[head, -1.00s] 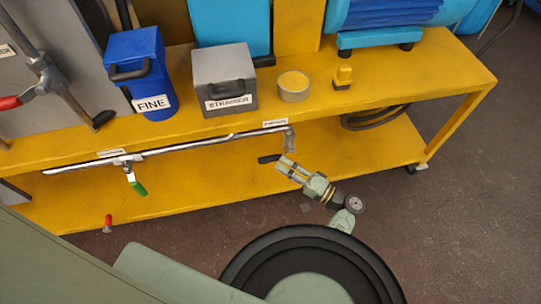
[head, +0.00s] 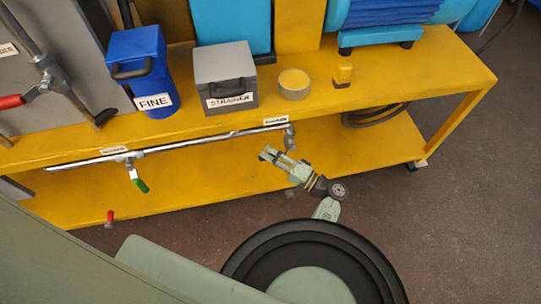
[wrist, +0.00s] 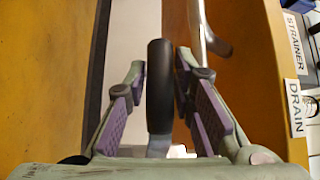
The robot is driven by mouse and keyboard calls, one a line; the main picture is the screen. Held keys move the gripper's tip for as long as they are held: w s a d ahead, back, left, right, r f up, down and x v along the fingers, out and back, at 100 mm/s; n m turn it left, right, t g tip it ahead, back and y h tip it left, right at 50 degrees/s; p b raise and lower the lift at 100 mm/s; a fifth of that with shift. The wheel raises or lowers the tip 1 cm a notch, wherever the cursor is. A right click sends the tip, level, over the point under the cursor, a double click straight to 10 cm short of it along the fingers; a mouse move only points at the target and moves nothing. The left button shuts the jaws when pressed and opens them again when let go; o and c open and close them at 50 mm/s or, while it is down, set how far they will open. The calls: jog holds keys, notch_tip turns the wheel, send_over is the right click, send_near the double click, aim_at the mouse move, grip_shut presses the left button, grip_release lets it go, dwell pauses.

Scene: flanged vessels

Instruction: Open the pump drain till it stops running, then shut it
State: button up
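A black lever handle (wrist: 160,88) stands between the two fingers of my gripper (wrist: 160,68) in the wrist view. Gaps show on both sides of it, so the fingers are open around it and not touching it. In the head view my gripper (head: 268,153) is just below the right end of the silver pipe (head: 210,139) and hides most of the handle. A fitting (head: 290,138) hangs at that pipe end, under a small white label (head: 275,120). The wrist view shows a DRAIN label (wrist: 295,107). No running liquid can be made out.
A green-handled valve (head: 138,185) hangs from the pipe farther left. A red-handled valve (head: 110,217) is at the front edge of the yellow lower shelf (head: 220,180). Above stand the blue FINE box (head: 140,75), grey STRAINER box (head: 225,75) and a round tin (head: 294,84).

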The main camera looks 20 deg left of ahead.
grip_shut()
dwell(0.3)
jog(key=shift+f, duration=0.2)
jog(key=shift+f+n+h+b, duration=0.5)
jog(key=shift+f+n+h, duration=0.05)
jog(key=shift+n+h, duration=0.25)
jog(key=w+d+f+n+t+h+b, duration=0.2)
jog(key=d+f+n+h, duration=0.4)
jog(key=h, duration=0.5)
jog(key=shift+w+d+f+n+t, duration=0.2)
jog(key=shift+w+n+t, duration=0.3)
jog(key=shift+w+n, duration=0.6)
jog(key=shift+w+d+h, duration=0.1)
jog(key=shift+h, duration=0.2)
jog(key=shift+o, duration=2.3)
grip_release()
